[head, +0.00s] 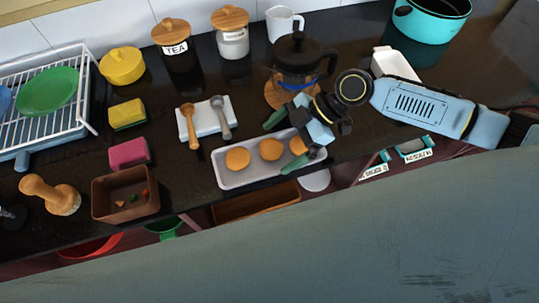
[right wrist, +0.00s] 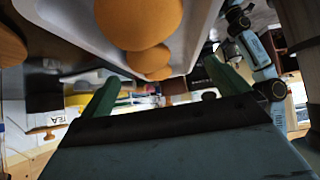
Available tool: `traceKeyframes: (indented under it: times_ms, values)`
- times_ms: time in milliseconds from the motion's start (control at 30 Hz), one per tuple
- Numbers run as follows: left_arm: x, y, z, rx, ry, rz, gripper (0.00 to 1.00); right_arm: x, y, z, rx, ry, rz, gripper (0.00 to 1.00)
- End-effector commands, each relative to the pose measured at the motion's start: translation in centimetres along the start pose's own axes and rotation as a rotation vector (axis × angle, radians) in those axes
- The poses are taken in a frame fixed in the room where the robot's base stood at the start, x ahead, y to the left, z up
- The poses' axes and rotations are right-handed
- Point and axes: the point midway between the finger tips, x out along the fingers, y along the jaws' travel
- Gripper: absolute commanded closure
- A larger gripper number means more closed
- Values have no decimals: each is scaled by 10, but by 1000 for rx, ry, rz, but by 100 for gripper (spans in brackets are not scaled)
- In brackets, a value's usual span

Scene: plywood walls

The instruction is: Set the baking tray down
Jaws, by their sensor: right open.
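The grey baking tray (head: 224,181) appears to lie on the dark counter in the middle of the head view, with three round orange-brown buns (head: 238,158) in a row on it. My right gripper (head: 279,146) is at the tray's right end, above the rightmost bun, which it partly covers. Its green fingers are spread wide, one past each long side of the tray. In the right wrist view the tray (right wrist: 85,28) and buns (right wrist: 140,22) fill the top, with open fingers below. I cannot tell if a finger touches the tray.
A French press (head: 298,57) stands just behind my right gripper. A white spoon rest (head: 206,122) with spoons lies behind the tray. A brown box (head: 125,193), pink sponge (head: 128,153) and dish rack (head: 45,105) are left. The counter's front edge is close before the tray.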

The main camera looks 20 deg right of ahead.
Motion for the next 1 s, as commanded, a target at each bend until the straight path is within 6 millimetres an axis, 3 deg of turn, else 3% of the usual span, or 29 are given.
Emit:
traceKeyframes:
  times_ms: [100,300,567,900,1000]
  values:
    - [-5,-2,-15,1,24,-2,100,18,-2,1,2,2,-3,0]
    - [-8,-1,-12,1,18,-2,100,43,-3,3,1,1,-2,0]
    - [-8,0,0,1,0,1,100,46,-3,4,1,0,-1,0]
    - [-8,0,0,1,-1,1,100,46,-3,4,1,0,-1,42]
    - [-8,0,0,0,-1,1,100,46,-2,3,0,2,0,46]
